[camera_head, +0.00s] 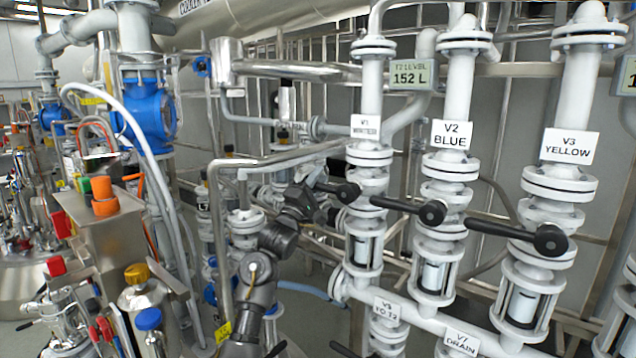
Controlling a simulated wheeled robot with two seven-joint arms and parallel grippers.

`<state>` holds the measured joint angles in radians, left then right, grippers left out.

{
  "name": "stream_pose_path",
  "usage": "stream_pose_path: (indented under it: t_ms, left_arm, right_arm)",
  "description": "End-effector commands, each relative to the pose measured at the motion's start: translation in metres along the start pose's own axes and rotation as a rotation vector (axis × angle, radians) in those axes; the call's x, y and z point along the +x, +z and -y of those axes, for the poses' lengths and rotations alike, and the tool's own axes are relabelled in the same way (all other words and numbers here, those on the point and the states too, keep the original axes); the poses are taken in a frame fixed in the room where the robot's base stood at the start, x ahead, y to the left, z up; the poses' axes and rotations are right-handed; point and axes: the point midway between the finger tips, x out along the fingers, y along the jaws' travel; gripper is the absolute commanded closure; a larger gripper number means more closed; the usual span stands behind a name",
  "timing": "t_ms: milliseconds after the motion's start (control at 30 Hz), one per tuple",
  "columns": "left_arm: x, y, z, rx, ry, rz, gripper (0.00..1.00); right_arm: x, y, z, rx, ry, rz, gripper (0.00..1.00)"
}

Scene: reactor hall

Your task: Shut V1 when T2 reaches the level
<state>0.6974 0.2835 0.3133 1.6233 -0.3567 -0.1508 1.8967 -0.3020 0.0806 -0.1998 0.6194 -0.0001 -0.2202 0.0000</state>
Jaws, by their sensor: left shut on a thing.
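V1 is the left of three white vertical valve lines. Its label (365,127) begins with "V1"; the small word below is hard to read. V1's black lever (349,192) points left from its round hub, roughly level and across the pipe. My left gripper (325,203) is at the lever's left part and shut on it; the dark fingers hide much of the lever. The T2 level display (411,76), above and right of V1's label, reads 152 L. My right gripper is not in view.
V2 BLUE (451,135) and V3 YELLOW (569,146) stand to the right, their black levers also pointing left. V2's lever (405,206) ends close to V1's pipe. Lower labels read V6 TO T2 (387,309) and V7 DRAIN (460,342). Steel pipes crowd around my left arm.

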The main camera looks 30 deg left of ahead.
Motion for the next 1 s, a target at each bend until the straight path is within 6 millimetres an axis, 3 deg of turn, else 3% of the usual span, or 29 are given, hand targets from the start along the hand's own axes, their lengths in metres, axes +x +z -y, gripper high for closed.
stream_pose_path:
  t_ms: [267, 300, 467, 767, 1000]
  left_arm:
    - [0.002, -0.002, -0.006, 0.005, 0.011, -0.002, 1.00]
    - [0.002, -0.002, -0.006, 0.005, 0.011, -0.002, 0.77]
    - [0.001, -0.001, -0.004, 0.004, 0.007, -0.001, 0.58]
    - [-0.003, -0.001, -0.001, 0.003, 0.002, -0.001, 0.58]
    - [-0.041, -0.001, 0.003, 0.005, 0.002, 0.000, 0.58]
  right_arm:
    - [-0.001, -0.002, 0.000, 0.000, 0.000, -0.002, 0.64]
    - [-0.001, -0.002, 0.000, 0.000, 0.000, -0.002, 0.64]
    - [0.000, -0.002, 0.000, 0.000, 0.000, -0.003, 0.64]
    - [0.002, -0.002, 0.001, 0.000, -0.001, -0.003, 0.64]
    - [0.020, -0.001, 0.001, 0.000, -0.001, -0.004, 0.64]
